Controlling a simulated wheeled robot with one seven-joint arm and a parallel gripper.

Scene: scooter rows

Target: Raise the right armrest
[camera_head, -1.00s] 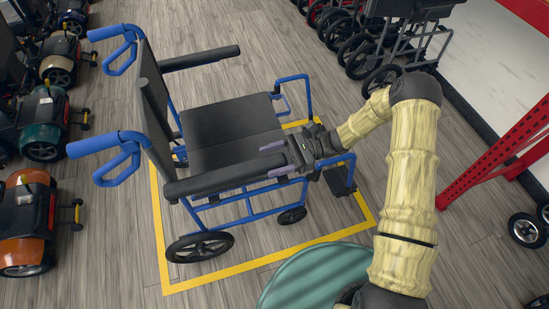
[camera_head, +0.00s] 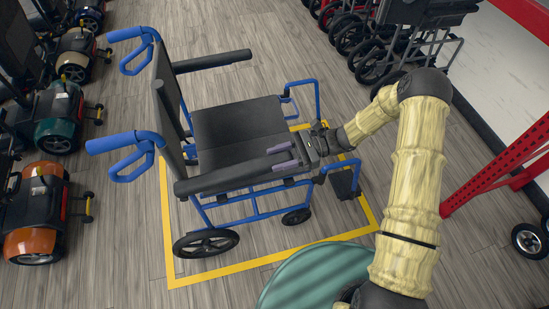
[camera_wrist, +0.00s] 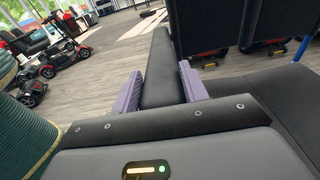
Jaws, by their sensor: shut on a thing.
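The blue-framed wheelchair (camera_head: 262,203) stands facing right, with a black seat (camera_head: 235,125) and backrest. Its right armrest (camera_head: 215,181), a long black pad, is on the near side and lies about level. The far armrest (camera_head: 212,61) also lies level. My gripper (camera_head: 270,160) is at the front end of the right armrest, its purple fingers on either side of the pad. In the wrist view the right armrest (camera_wrist: 160,70) runs away between the fingers (camera_wrist: 160,90), which are shut on it. The armrest's hinge is not clear to see.
Yellow floor tape (camera_head: 240,270) frames the chair. Several scooters (camera_head: 35,215) stand in a row at left. Folded wheeled chairs (camera_head: 400,45) stand at top right, a red rack (camera_head: 490,165) at right. Bare floor lies between scooters and chair.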

